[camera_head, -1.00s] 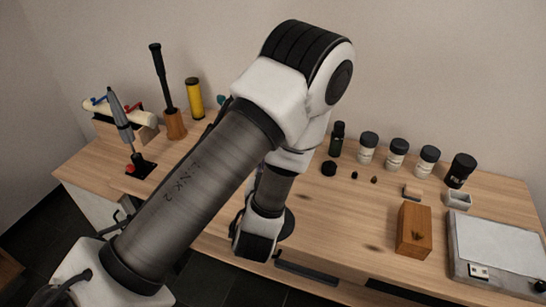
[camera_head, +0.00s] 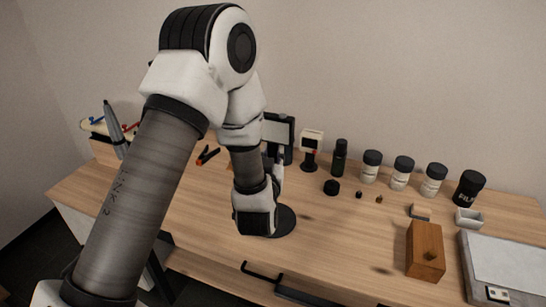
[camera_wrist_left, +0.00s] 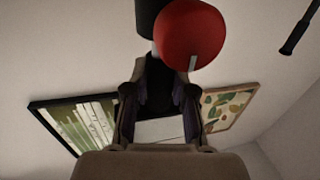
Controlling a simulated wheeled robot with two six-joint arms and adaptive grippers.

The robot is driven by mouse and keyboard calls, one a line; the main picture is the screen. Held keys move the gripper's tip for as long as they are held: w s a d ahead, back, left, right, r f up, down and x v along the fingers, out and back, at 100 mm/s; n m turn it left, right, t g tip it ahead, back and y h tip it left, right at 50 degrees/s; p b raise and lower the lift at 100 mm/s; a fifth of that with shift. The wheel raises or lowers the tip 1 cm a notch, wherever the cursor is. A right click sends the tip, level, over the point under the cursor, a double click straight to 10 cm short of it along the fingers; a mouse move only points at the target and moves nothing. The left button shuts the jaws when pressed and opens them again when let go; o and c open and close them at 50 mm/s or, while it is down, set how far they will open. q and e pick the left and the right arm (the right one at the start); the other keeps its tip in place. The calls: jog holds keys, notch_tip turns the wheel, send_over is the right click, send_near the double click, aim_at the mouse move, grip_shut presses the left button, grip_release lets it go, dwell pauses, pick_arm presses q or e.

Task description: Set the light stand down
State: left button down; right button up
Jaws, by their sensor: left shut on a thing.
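The light stand (camera_head: 284,220) shows as a dark round base behind my left wrist, at the table's front middle. A black-framed pale panel (camera_head: 278,137) rises above, seemingly its head; my arm hides the part between. My left gripper (camera_wrist_left: 160,85) is shut in its wrist view on a part I take to be the stand. Its fingertips are mostly hidden in the head view. A red disc (camera_wrist_left: 190,32) and a dark cylinder lie just beyond the fingers. Whether the base touches the table is unclear. My right gripper is not in view.
A dark bottle (camera_head: 340,158), several jars, a wooden block (camera_head: 425,250) and a grey case (camera_head: 510,262) stand to the right. An orange-tipped black tool (camera_head: 207,156) lies left. The table's front edge is close.

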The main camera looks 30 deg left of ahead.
pick_arm(q)
jog(key=x, duration=0.3)
jog(key=shift+w+a+f+p, duration=0.1)
jog(key=shift+a+p, duration=0.2)
jog(key=shift+a, duration=0.05)
notch_tip(320, 180, down, 3)
jog(key=shift+f+p, duration=0.25)
jog(key=shift+p, duration=0.15)
jog(key=c, duration=1)
grip_release()
jog(key=shift+o, duration=0.2)
